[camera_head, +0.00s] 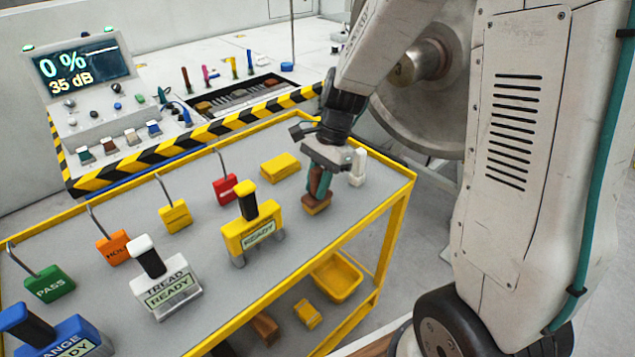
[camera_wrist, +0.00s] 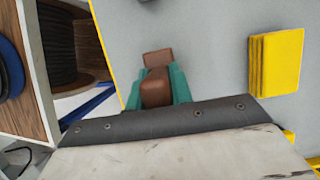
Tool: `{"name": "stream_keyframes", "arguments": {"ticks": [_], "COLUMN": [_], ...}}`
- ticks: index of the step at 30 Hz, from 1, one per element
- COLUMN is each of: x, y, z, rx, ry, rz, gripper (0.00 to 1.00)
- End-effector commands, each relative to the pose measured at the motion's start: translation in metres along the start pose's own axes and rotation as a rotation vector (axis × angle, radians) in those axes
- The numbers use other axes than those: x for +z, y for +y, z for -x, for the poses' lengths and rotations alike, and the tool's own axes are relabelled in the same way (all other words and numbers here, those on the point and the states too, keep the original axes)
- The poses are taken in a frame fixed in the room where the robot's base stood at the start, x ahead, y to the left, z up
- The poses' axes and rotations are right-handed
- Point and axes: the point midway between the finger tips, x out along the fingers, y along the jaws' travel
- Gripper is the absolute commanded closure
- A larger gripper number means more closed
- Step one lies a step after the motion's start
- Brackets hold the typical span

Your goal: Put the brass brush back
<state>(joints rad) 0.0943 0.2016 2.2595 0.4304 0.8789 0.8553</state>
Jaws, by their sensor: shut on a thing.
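The brass brush (camera_head: 317,207) has a brown handle and a wider brown-tan base. My gripper (camera_head: 319,180) points down and is shut on its handle near the right edge of the cart's grey top (camera_head: 225,280). The brush base is at or just above the top; I cannot tell whether it touches. In the wrist view the brown brush (camera_wrist: 157,88) sits between the teal fingers (camera_wrist: 160,95), and its bristles are hidden.
A yellow block (camera_head: 280,167) lies behind the brush and a white bottle (camera_head: 357,168) stands close right. Yellow (camera_head: 251,230) and white (camera_head: 165,287) labelled tools stand to the left. Locks with hooks line the far side. A tool tray (camera_head: 240,96) sits in the striped bench behind.

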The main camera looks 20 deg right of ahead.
Motion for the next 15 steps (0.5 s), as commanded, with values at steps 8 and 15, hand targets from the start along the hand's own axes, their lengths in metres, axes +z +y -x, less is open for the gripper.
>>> {"name": "stream_keyframes", "arguments": {"ticks": [8,15], "x": [-0.0058,-0.0056], "y": [-0.0005,-0.0008], "z": [-0.0091,-0.0119], "rx": [-0.004,-0.004], "ry": [0.002,0.002], "rz": [0.000,0.001], "gripper": [1.00,0.59]}}
